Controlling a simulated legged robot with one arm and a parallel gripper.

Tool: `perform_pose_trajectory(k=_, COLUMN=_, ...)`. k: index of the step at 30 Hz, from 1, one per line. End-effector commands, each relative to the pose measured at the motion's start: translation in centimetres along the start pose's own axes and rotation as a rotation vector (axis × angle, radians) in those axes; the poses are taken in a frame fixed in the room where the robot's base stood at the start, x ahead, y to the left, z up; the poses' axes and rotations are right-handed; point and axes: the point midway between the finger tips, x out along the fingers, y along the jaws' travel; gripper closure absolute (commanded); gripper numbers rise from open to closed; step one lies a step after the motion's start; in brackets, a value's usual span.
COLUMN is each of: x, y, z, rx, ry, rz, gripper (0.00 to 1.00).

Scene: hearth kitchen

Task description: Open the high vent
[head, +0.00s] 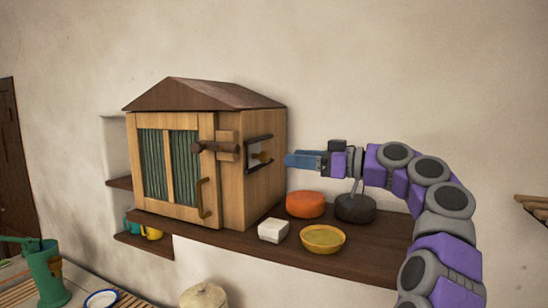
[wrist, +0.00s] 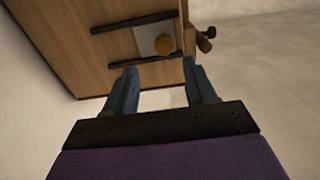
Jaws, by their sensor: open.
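The vent (head: 254,146) is on the right side wall of a small wooden roofed cabinet. It shows as a pale plate between two dark rails, with a round wooden knob (head: 262,157). In the wrist view the plate (wrist: 146,36) and the knob (wrist: 163,45) lie just beyond my fingertips. My gripper (head: 287,160) is open and empty, to the right of the knob and pointing at it. In the wrist view the two blue fingers of my gripper (wrist: 160,68) are spread apart, with a gap between them and the knob.
The cabinet (head: 225,175) stands on a dark wooden shelf (head: 375,240). Its slatted front door has a handle (head: 204,198) and a wooden latch (head: 215,148). Below my gripper are an orange round (head: 305,204), a dark pot (head: 355,209), a yellow bowl (head: 322,239) and a white block (head: 272,230).

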Motion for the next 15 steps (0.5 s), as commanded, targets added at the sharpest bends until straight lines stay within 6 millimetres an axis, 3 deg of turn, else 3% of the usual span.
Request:
perform_pose_trajectory(k=1, x=1.4, y=-0.2, z=0.0, rx=0.0, ry=-0.003, rz=-0.006, gripper=0.45)
perform_pose_trajectory(k=7, x=5.2, y=-0.3, z=0.0, rx=-0.001, ry=-0.006, rz=-0.005, gripper=0.45)
perform_pose_trajectory(k=15, x=6.8, y=-0.2, z=0.1, rx=0.001, ry=-0.004, rz=-0.004, gripper=0.45)
